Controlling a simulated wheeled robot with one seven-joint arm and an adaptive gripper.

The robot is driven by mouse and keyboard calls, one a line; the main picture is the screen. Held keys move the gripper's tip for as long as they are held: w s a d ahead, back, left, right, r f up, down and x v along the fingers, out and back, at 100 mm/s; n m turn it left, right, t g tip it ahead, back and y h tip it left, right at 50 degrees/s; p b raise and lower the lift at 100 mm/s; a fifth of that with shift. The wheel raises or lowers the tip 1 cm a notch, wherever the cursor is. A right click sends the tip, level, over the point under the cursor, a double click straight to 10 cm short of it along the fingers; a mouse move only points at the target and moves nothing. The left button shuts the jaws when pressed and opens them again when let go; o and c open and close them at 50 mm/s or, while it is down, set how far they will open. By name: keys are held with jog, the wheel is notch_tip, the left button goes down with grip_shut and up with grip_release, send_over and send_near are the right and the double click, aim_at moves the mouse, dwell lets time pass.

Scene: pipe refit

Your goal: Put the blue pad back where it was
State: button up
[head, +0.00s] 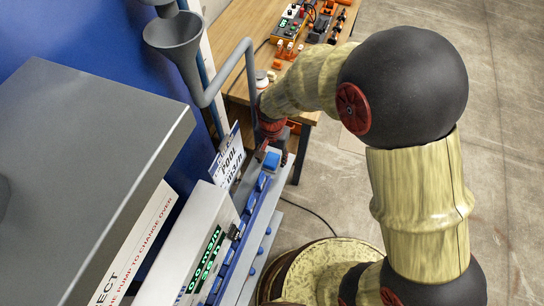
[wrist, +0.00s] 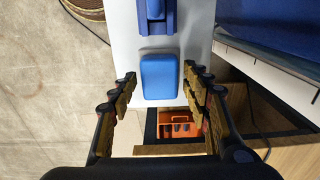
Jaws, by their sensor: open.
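The blue pad (wrist: 159,77) lies flat on the end of a pale shelf (wrist: 124,35) in the wrist view. My gripper (wrist: 160,86) is open, with one finger on each side of the pad and a gap showing on both sides. In the head view the blue pad (head: 271,162) shows at the far end of the shelf row, just below my gripper (head: 268,148). A darker blue holder (wrist: 156,18) sits on the shelf beside the pad, a short gap away. Contact between fingers and shelf cannot be told.
Several blue pieces (head: 252,203) line the shelf towards the camera. A grey funnel and pipe (head: 178,45) stand close to my arm. A wooden bench (head: 240,30) with orange parts is behind. An orange box (wrist: 180,124) lies below the shelf end. Open floor (head: 340,190) is at right.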

aim_at(272, 158)
jog(key=shift+o, duration=0.2)
jog(key=shift+r, duration=0.1)
notch_tip(272, 158, up, 12)
jog(key=p, duration=0.3)
jog(key=s+d+r+n+t, duration=0.2)
jog(key=s+d+r+t, duration=0.1)
jog(key=d+r, duration=0.9)
jog(key=s+d+r+n+t, duration=0.1)
jog(key=s+d+r+t, duration=0.1)
jog(key=s+d+r, duration=0.6)
jog(key=shift+s+d+r+n+t, duration=0.3)
jog(key=shift+s+d+n, duration=0.1)
jog(key=shift+s, duration=1.05)
jog(key=shift+c, duration=0.4)
